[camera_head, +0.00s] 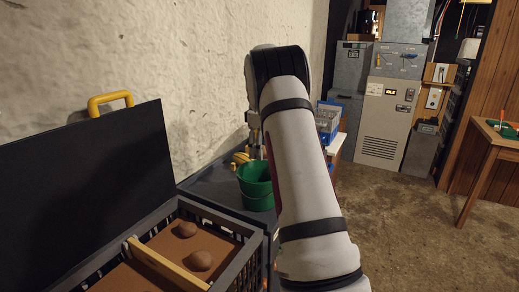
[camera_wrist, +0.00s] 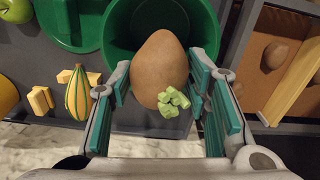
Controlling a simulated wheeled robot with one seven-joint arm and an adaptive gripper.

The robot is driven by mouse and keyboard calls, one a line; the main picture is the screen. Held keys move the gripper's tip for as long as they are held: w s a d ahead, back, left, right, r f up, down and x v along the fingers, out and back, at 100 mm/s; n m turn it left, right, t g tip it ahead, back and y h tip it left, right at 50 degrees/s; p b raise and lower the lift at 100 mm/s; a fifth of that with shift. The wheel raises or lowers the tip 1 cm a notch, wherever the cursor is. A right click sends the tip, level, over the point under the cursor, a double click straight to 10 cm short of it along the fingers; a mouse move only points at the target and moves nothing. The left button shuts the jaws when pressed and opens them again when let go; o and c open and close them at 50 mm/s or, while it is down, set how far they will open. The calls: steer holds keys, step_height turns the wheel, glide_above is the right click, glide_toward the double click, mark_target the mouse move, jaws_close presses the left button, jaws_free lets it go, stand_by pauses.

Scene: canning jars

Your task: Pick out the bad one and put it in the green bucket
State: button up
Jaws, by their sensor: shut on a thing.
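My gripper (camera_wrist: 163,85) is shut on a brown potato (camera_wrist: 158,58) with a cluster of pale green sprouts. In the wrist view the potato is over the open green bucket (camera_wrist: 207,25), overlapping its dark inside; its exact height above the rim is unclear. The green bucket (camera_head: 256,190) stands on the dark worktop beside the crate in the head view, partly behind my arm.
The crate's black lid (camera_head: 85,195) stands open against the wall. Next to the bucket lie a green round thing (camera_wrist: 70,25), a striped gourd (camera_wrist: 78,95), wooden blocks (camera_wrist: 40,101) and a green apple (camera_wrist: 17,10). Open floor (camera_head: 400,235) lies to the right.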

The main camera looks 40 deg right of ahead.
steer(key=shift+f+b, duration=1.7)
steer(key=shift+f, duration=4.65)
steer(key=shift+f+b, duration=1)
steer(key=shift+f, duration=1.8)
